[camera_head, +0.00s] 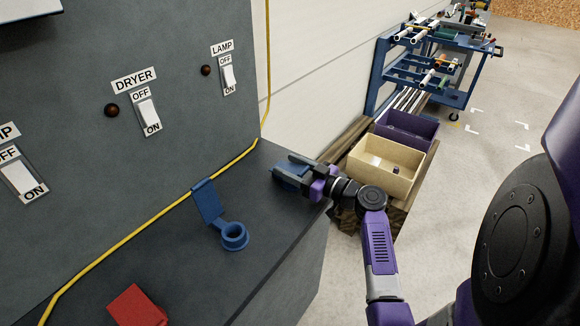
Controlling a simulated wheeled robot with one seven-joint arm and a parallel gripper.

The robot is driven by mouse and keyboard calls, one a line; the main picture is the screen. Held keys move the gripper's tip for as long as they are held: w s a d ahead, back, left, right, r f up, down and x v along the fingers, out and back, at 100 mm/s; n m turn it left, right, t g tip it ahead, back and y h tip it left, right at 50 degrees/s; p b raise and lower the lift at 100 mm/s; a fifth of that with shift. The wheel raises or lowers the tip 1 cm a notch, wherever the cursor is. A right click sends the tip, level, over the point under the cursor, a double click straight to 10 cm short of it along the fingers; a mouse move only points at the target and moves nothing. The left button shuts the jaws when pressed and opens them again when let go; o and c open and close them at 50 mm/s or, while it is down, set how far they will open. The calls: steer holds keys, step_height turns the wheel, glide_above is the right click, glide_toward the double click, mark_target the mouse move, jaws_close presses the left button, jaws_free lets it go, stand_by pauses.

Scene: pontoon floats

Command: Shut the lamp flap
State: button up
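My gripper (284,164) is low over the far right end of the dark grey ledge (180,268), below the switch labelled LAMP (228,76). A blue piece (288,184) shows at and under its fingers, probably the flap fitting on the lamp side. The fingers hide most of it, so I cannot tell whether that flap is up or down, or whether the fingers grip it. Nearer on the ledge, a second blue flap (208,201) stands raised beside its open ring (234,236). A red flap piece (137,307) is at the bottom left.
A yellow cable (150,228) runs along the back of the ledge and up the panel's right edge. The DRYER switch (149,117) is left of LAMP. Beyond the ledge stand a cream bin (414,184), a purple bin (428,124) and a blue rack (385,75).

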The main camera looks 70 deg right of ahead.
jaws_close()
steer(key=f+b, duration=0.1)
steer(key=b, duration=0.2)
steer(key=shift+t+b, duration=0.3)
steer(key=shift+b, duration=1.15)
steer(key=shift+s+t+b, duration=0.1)
steer(key=shift+t+b, duration=0.4)
steer(key=shift+b, duration=0.4)
steer(key=shift+r, duration=0.2)
steer(key=o, duration=1.1)
jaws_free()
steer(key=shift+o, duration=0.2)
steer(key=shift+s+a, duration=0.1)
